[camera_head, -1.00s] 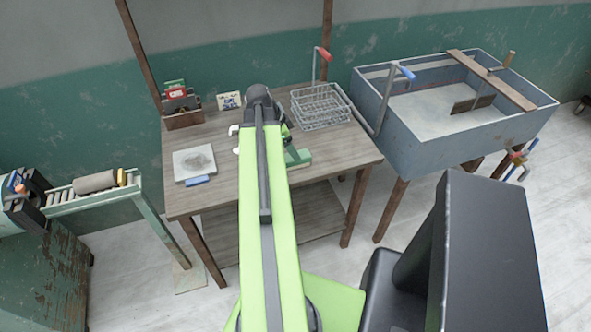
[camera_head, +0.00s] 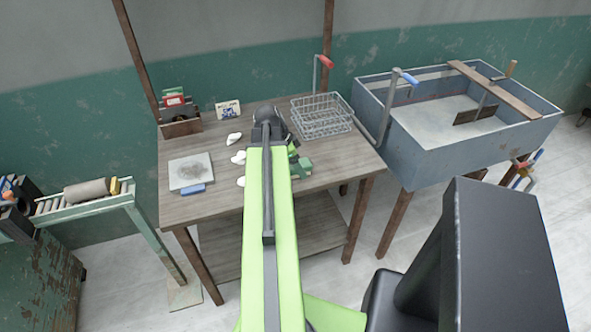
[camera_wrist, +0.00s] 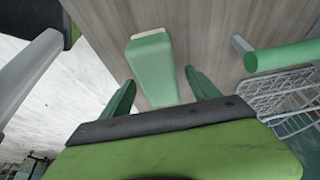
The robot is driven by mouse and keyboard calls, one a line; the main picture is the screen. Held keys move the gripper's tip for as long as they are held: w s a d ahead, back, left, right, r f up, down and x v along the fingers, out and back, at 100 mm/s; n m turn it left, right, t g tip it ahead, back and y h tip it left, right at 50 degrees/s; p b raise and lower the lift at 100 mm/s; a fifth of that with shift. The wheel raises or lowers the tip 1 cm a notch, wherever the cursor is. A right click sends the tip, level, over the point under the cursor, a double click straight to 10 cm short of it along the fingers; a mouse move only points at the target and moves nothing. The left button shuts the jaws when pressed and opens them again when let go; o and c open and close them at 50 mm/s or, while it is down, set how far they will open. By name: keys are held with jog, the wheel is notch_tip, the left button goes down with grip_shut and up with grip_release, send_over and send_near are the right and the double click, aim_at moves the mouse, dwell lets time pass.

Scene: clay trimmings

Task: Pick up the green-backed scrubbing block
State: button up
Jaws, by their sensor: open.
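The green-backed scrubbing block (camera_wrist: 152,68) lies on the wooden table, its green back up and a pale strip showing at its far end in the wrist view. In the head view the block (camera_head: 303,169) is just right of my arm, partly hidden. My gripper (camera_wrist: 159,76) is open, with one green finger to the left of the block's near end and one to the right. The fingers do not appear closed on it. In the head view my arm hides most of the gripper.
White clay scraps (camera_head: 238,157) lie left of my arm. A grey slab (camera_head: 190,168) with a blue block (camera_head: 192,188) is farther left. A wire basket (camera_head: 322,113) stands right, behind the block. A grey sink (camera_head: 440,150) is beyond the table's right edge.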

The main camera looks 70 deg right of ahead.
jog(key=shift+f, duration=0.25)
jog(key=c, duration=1.5)
notch_tip(320, 180, up, 11)
jog(key=p, duration=1)
jog(key=shift+f, duration=0.2)
jog(key=o, duration=0.9)
jog(key=shift+c, duration=0.2)
jog(key=c, duration=0.6)
jog(key=shift+c, duration=0.2)
